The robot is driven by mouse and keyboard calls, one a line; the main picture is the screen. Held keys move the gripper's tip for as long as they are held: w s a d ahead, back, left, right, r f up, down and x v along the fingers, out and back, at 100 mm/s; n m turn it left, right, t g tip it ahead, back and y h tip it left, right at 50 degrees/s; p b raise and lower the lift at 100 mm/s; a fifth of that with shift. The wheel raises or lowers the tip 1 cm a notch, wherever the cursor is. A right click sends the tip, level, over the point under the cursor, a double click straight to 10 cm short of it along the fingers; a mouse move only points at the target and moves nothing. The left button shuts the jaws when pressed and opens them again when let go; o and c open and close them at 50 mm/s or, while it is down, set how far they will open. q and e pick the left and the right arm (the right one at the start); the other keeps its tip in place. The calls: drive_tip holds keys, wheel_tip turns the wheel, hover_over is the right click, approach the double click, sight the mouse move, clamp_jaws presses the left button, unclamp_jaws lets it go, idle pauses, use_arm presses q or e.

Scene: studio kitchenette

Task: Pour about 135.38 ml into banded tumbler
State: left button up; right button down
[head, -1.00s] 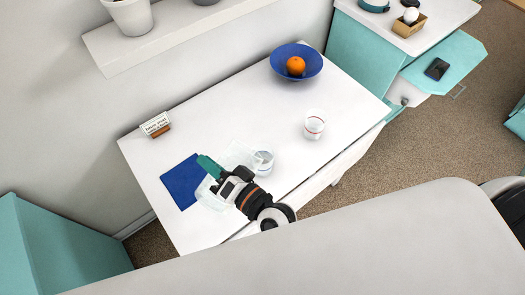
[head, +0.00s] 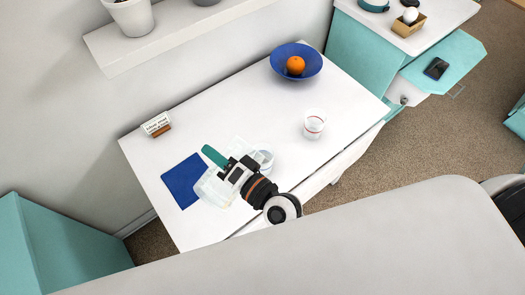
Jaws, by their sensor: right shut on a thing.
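My right gripper (head: 231,171) is shut on a clear jug (head: 211,190) with a teal handle (head: 214,156). The jug is held above the white table, close to the left of a clear tumbler (head: 265,157). That tumbler is partly hidden behind my gripper and wrist. The liquid level in the jug and in the tumblers is too unclear to tell. My left gripper is not in view.
A blue mat (head: 182,181) lies at the left of the white table (head: 225,120). A small sign (head: 156,124) stands at the back left edge. A blue bowl (head: 284,60) with an orange (head: 295,66) is at the far end. The table's middle is clear.

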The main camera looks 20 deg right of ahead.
sight(214, 188)
drive_tip(key=shift+w+d+r, duration=0.15)
drive_tip(key=shift+d+r, duration=0.05)
drive_tip(key=shift+r, duration=0.2)
drive_tip(key=a+f+n, duration=0.1)
drive_tip(key=s+a+f+n+b, duration=0.1)
drive_tip(key=f, duration=0.1)
drive_tip(key=s+a+f+n+b, duration=0.1)
drive_tip(key=f, duration=0.1)
drive_tip(key=shift+n, duration=0.3)
drive_tip(key=shift+a, duration=0.1)
drive_tip(key=shift+s+a+f+n, duration=0.15)
drive_tip(key=shift+a+f+n, duration=0.1)
drive_tip(key=shift+f+n, duration=0.3)
drive_tip(key=shift+s+a+f+n, duration=0.1)
drive_tip(key=shift+a+f+n, duration=0.2)
drive_tip(key=shift+f, duration=0.3)
drive_tip(key=shift+d+b, duration=0.1)
drive_tip(key=shift+b, duration=0.2)
